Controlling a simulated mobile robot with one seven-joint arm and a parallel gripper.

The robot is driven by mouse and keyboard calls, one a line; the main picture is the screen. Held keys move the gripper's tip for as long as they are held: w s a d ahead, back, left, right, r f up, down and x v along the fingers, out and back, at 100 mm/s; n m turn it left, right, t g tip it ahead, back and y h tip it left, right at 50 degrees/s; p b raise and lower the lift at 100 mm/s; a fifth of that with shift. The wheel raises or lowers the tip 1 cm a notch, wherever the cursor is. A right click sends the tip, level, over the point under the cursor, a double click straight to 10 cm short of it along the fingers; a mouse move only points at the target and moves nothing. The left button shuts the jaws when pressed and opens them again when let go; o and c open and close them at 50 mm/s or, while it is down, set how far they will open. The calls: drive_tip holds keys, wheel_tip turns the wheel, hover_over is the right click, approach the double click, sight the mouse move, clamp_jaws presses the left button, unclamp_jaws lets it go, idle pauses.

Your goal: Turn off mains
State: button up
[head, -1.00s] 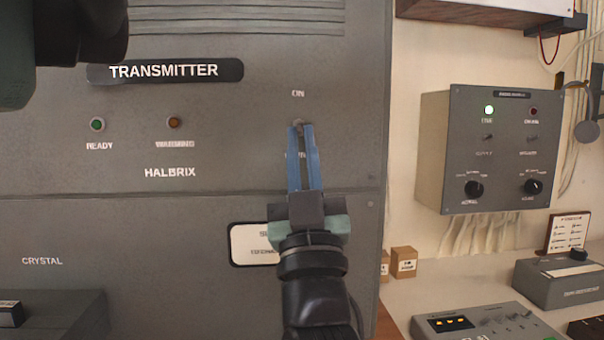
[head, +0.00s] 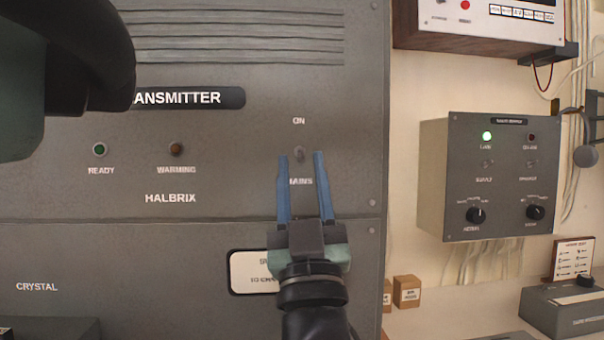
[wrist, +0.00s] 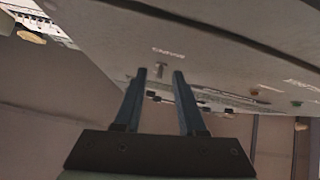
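The mains switch (head: 300,154) is a small metal toggle on the grey transmitter panel (head: 240,195), between the ON label above and the MAINS label below. I cannot tell clearly whether its lever points up or down. My gripper (head: 301,156) is open and empty, its two blue fingers pointing up at the panel, one on each side of the toggle in the head view. The wrist view also shows the toggle (wrist: 160,70) between the fingertips, apart from both. How far the fingertips are from the panel is hard to tell.
A green READY lamp (head: 99,149) and an amber WARMING lamp (head: 176,149) sit left of the switch. A grey control box (head: 500,178) hangs on the wall at right, above a desk with small boxes (head: 407,291).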

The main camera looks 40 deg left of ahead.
drive_tip(key=b+v, duration=0.6)
drive_tip(key=v, duration=0.7)
